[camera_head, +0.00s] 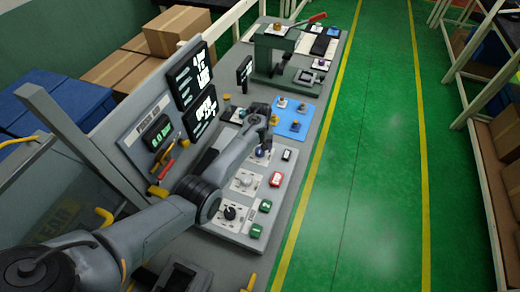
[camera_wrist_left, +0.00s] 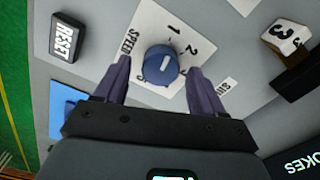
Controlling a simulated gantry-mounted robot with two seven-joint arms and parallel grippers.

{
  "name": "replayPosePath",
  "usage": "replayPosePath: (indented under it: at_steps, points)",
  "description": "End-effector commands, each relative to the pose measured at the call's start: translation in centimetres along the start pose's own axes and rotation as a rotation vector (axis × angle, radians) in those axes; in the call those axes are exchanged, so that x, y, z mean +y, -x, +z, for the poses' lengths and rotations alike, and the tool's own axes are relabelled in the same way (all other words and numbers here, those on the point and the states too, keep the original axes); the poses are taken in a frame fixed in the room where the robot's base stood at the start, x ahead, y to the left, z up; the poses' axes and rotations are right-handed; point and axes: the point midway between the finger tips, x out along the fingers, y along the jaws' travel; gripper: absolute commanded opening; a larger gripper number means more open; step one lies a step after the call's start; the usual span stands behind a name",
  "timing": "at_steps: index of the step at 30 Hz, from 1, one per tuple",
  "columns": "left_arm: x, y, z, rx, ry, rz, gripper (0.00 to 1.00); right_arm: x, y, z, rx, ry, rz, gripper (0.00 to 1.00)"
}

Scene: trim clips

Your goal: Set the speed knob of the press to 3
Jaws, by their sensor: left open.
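The speed knob (camera_wrist_left: 162,66) is a round blue knob with a short white mark, on a white plate (camera_wrist_left: 148,25) lettered SPEED, in the left wrist view. The digits 1 and 2 show beside it; other dial marks are partly hidden by the knob and fingers. I cannot tell exactly which digit the white mark points at. My left gripper (camera_wrist_left: 159,72) is open, with one finger on each side of the knob; contact is not clear. In the head view the blue knob (camera_head: 263,152) sits on the press's control panel (camera_head: 236,236), just below my left gripper (camera_head: 262,140). My right gripper is not in view.
A RESET button (camera_wrist_left: 66,38) and a block marked 3 (camera_wrist_left: 289,36) are near the knob. Another black knob (camera_head: 230,213), a red-framed button (camera_head: 276,179) and green buttons share the panel. A blue mat (camera_head: 290,128) and a green press (camera_head: 270,55) stand farther back.

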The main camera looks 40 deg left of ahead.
Motion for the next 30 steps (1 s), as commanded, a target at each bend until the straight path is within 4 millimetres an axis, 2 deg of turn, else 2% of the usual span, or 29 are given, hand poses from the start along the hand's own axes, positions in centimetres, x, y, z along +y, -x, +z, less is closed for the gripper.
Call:
replayPosePath:
  at_steps: [5,14,25,30]
  points:
    - [0.02,-1.04,0.04,0.0,0.0,0.0,0.69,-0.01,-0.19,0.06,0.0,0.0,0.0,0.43]
    - [0.02,-1.15,0.03,0.001,0.0,0.0,0.69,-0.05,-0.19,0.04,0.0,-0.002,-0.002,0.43]
    - [0.02,-1.14,0.03,0.001,0.0,0.0,0.14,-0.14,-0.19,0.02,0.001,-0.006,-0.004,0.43]
    - [0.02,-1.1,0.02,0.001,-0.007,0.0,0.13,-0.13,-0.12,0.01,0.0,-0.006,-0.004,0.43]
